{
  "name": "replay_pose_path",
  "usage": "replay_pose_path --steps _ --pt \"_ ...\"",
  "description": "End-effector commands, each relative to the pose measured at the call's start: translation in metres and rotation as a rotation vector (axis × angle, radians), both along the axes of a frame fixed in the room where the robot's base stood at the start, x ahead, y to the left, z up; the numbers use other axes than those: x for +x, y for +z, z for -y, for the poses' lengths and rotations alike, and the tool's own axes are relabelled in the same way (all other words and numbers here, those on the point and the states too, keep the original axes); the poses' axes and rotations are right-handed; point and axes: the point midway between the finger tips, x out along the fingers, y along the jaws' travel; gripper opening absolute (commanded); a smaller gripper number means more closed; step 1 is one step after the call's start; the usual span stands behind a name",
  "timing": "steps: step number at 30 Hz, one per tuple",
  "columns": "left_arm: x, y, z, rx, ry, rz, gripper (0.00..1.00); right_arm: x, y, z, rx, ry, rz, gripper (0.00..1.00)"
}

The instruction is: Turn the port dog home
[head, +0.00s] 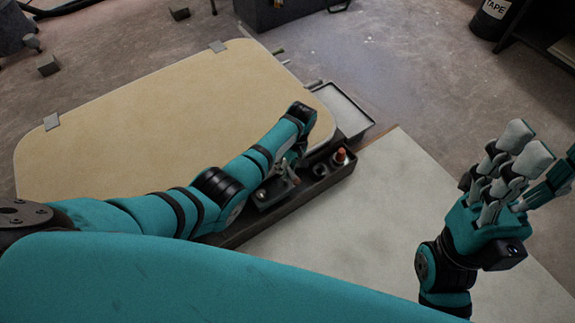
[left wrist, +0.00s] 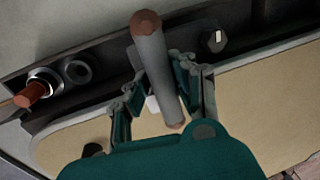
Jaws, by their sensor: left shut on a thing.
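The port dog is a grey bar with brown ends (left wrist: 153,60), standing between my left fingers in the left wrist view. My left gripper (left wrist: 160,88) is shut on it, one finger on each side. In the head view my left gripper (head: 290,163) reaches down at the dark rail beside the tan hatch panel (head: 150,130); the wrist and fingers hide most of the dog there. The tan panel has rounded corners and grey tabs along its far edge. My right gripper (head: 500,178) is open and empty, raised at the right with its fingers spread.
The dark rail (head: 262,228) carries a red-topped part (head: 340,157) and a dark ring (head: 320,169). A bolt head (left wrist: 214,40) sits on the rail right of the dog. A pale tray (head: 345,104) lies beyond. A bare pale board (head: 400,215) is clear.

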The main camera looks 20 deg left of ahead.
Motion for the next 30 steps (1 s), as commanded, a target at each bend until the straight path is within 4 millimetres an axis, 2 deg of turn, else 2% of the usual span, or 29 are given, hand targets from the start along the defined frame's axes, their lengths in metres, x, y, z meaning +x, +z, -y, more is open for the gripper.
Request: replay_pose_path --steps 4,5,10,20,23,30 --pt "-0.002 -0.001 -0.004 0.008 0.004 -0.009 0.0 0.0 0.0 0.0 -0.001 0.0 0.001 0.48" --pt "-0.002 -0.001 -0.004 0.008 0.004 -0.009 0.28 0.0 0.0 0.0 -0.001 0.0 0.001 0.48" --pt "-0.002 -0.001 -0.003 0.005 0.002 -0.006 0.49 0.0 0.0 0.0 -0.001 0.0 0.001 0.48" --pt "0.0 0.004 0.0 0.003 0.0 -0.002 0.49 0.0 0.001 0.0 0.001 0.0 0.004 0.48" --pt "0.003 0.015 0.001 0.001 0.0 0.001 0.49 0.0 0.001 0.0 0.001 0.0 0.004 0.48" --pt "0.011 0.065 0.006 0.002 0.001 0.001 0.49 0.0 0.001 0.0 0.001 0.0 0.003 0.48"
